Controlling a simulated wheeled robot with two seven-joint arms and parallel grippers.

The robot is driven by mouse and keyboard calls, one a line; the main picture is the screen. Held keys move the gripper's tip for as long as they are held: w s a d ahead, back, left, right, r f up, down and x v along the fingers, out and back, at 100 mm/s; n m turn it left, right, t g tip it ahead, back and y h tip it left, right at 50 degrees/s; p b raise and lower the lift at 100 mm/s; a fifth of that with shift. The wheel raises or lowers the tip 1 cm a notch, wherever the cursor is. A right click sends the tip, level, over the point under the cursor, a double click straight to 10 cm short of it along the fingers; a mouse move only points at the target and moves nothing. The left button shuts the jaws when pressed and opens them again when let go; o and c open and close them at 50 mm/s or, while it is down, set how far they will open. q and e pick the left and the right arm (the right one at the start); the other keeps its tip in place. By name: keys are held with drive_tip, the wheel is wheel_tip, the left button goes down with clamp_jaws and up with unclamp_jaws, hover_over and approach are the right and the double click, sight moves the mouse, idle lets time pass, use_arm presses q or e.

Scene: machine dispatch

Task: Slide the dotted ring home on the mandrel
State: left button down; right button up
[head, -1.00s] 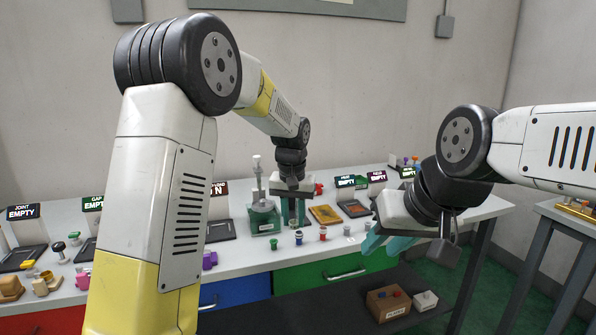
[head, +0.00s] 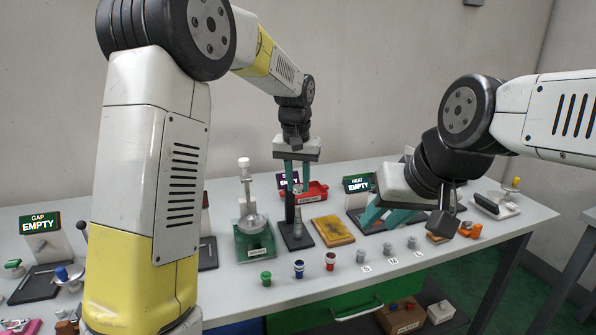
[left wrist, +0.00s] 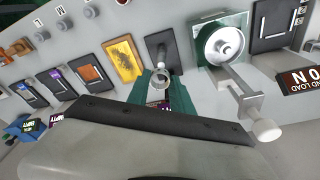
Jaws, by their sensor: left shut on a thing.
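My left gripper (head: 297,186) is above the dark upright post (head: 297,221), which I take for the mandrel, on its dark base plate (head: 299,241). In the left wrist view, a small grey ring (left wrist: 161,78) sits between the teal fingertips of the left gripper (left wrist: 161,86), which are shut on it. The ring's dots are too small to make out. The dark base plate (left wrist: 160,42) shows just beyond the ring, and I cannot tell whether ring and post touch. My right gripper (head: 388,217) hangs over the table at right, its teal fingers apart, with nothing seen between them.
A green press-like stand (head: 254,243) is close left of the post, and a yellow-brown tray (head: 333,231) close right. A red bin (head: 313,192) stands behind.

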sight(298, 207)
use_arm(q)
drive_tip(key=shift+w+f, duration=0.2)
drive_tip(key=shift+w, duration=0.2)
drive_tip(key=shift+f, duration=1.9)
drive_tip(key=shift+s+f, duration=0.15)
drive_tip(key=shift+f, duration=1.85)
drive_tip(key=c, duration=0.6)
unclamp_jaws()
drive_tip(key=shift+r, duration=0.1)
drive_tip(key=shift+r, duration=2.35)
drive_tip(key=shift+a, duration=0.1)
